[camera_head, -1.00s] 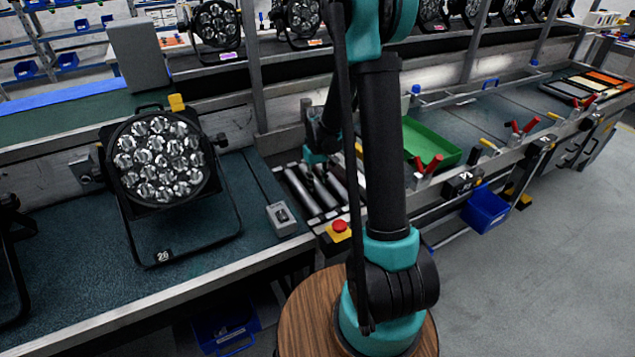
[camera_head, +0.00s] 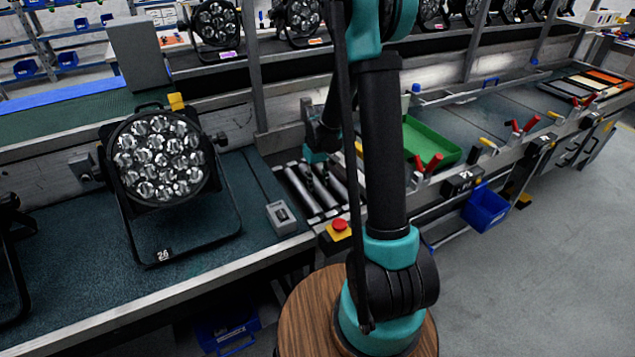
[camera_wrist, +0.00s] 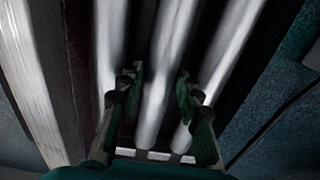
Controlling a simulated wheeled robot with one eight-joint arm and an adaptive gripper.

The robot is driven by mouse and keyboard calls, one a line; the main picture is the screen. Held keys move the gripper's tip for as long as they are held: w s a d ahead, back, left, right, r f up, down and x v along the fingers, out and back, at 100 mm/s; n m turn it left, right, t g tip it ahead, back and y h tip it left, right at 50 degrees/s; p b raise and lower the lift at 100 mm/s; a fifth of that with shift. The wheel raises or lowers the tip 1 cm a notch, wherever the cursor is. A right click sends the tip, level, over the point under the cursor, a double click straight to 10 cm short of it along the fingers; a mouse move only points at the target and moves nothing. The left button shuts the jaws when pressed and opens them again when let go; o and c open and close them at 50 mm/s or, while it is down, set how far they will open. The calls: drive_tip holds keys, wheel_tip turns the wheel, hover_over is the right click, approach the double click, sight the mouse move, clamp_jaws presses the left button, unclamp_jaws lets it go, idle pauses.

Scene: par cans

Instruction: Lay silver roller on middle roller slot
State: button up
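In the wrist view my gripper (camera_wrist: 160,92) has its two fingers apart, one on each side of the middle silver roller (camera_wrist: 166,62). Narrow dark gaps seem to show between the roller and the fingers. The middle roller lies roughly parallel between a left roller (camera_wrist: 109,35) and a right roller (camera_wrist: 232,45). In the head view my gripper (camera_head: 318,178) is low over the roller section, partly hidden by my arm. A silver roller (camera_head: 302,191) shows there at the left. The slots under the middle roller are hidden.
A control box (camera_head: 281,217) and a red stop button (camera_head: 340,226) sit beside the rollers. A round lamp (camera_head: 160,158) stands on the left bench. A green tray (camera_head: 430,141) and red-handled clamps (camera_head: 428,164) are to the right.

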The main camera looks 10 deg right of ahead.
drive_tip(key=o, duration=0.3)
drive_tip(key=shift+o, duration=0.2)
drive_tip(key=shift+r, duration=0.1)
